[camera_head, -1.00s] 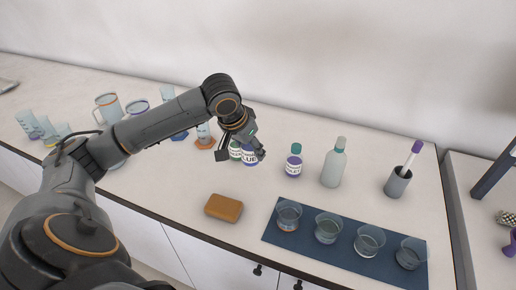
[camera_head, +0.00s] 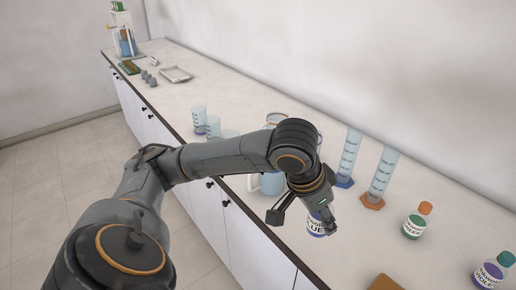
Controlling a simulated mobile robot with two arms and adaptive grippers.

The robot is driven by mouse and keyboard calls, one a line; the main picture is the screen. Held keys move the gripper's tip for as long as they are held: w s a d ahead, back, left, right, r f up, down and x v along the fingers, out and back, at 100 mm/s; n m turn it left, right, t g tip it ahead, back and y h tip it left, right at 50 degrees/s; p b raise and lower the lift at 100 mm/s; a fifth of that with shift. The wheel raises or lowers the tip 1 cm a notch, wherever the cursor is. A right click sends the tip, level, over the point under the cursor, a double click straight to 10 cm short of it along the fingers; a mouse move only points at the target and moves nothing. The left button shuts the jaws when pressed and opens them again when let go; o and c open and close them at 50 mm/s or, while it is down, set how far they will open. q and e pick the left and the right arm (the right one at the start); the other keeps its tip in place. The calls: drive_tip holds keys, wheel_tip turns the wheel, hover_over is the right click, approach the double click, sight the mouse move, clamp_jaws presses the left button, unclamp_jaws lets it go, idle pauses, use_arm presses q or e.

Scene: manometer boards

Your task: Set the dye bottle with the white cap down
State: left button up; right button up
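My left gripper (camera_head: 303,210) is over the counter, closed around the upper part of a dye bottle labelled BLUE (camera_head: 316,226). Its cap is hidden by the gripper, so I cannot see the cap's colour. The bottle looks about upright; I cannot tell how far its base is above the counter. The green dye bottle with an orange cap (camera_head: 415,223) and the violet dye bottle with a green cap (camera_head: 491,271) stand to the right, apart from it. My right gripper is not in view.
Two tall cylinders, one with a blue base (camera_head: 348,160) and one with an orange base (camera_head: 380,180), stand behind the gripper. A jug (camera_head: 270,182) is partly hidden by my arm. A brown block (camera_head: 385,283) lies at the bottom edge. The far-left counter holds a tray (camera_head: 176,74).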

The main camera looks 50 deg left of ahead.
use_arm(q)
drive_tip(key=w+a+f, duration=0.3)
drive_tip(key=w+a+f+p, duration=0.1)
drive_tip(key=w+a+f, duration=0.1)
drive_tip(key=a+f, duration=0.1)
drive_tip(key=w+a+f, duration=0.3)
drive_tip(key=a, duration=0.1)
drive_tip(key=shift+w+p, duration=0.35)
wheel_tip(320, 180, down, 3)
drive_tip(key=shift+w+a+p, duration=0.1)
drive_tip(key=shift+w+p, duration=0.05)
drive_tip(key=shift+p, duration=0.4)
drive_tip(key=shift+f, duration=0.3)
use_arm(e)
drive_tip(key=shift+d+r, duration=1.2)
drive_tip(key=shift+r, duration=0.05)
use_arm(q)
drive_tip(key=shift+f, duration=0.2)
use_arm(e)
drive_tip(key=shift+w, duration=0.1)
use_arm(q)
drive_tip(key=o, duration=1.2)
